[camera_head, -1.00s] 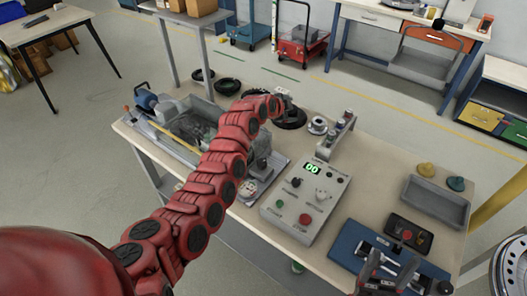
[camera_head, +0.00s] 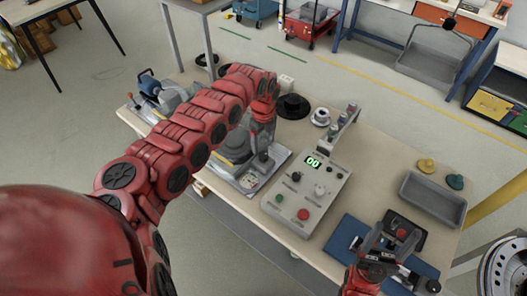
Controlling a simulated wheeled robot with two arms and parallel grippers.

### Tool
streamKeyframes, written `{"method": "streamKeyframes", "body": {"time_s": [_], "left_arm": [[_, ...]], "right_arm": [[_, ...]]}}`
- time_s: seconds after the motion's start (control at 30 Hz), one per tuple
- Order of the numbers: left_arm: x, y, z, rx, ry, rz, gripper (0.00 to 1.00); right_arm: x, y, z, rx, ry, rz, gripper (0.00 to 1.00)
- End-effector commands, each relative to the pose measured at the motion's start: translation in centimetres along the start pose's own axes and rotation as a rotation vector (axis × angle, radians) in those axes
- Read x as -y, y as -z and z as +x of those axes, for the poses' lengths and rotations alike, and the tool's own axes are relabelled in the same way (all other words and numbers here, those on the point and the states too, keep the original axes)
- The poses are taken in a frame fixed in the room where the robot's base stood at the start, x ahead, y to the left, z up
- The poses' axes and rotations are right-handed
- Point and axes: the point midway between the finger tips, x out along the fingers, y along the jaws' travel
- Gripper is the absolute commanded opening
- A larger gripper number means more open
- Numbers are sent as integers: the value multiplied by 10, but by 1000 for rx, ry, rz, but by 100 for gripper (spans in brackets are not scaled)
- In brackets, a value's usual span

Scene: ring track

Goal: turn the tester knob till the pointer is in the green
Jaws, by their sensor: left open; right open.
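The tester appears to be the grey box (camera_head: 322,206) with a lit "00" display (camera_head: 312,162) on the table. A black knob (camera_head: 296,176) sits on its upper left face, with a green button and a red button below. I cannot make out a pointer or a green zone. My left gripper (camera_head: 262,138) is open and hangs to the left of the box, above a grey machine (camera_head: 236,150) with a dark knob beneath. My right gripper (camera_head: 374,236) is open, below and right of the box, over the blue board's (camera_head: 346,232) area.
A black disc (camera_head: 293,106) and a pale spool (camera_head: 320,117) lie behind the box. A brake disc (camera_head: 505,268) stands off the table's right edge.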

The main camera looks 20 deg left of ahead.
Motion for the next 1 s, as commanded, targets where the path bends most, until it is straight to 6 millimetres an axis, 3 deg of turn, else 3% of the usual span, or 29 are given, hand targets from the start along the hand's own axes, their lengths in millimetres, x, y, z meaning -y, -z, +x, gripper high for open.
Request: {"method": "streamKeyframes", "body": {"time_s": [0.2,0.4,0.87,1.0], "left_arm": [[1,4,48,-6,0,0,80],[2,1,75,-2,3,-1,80],[1,0,85,0,2,-2,80],[1,0,85,0,2,-2,54]], "right_arm": [[-1,2,15,0,0,0,70],[-1,2,15,0,0,0,70],[-1,2,15,0,0,0,70],[-1,2,15,0,0,0,70]]}}
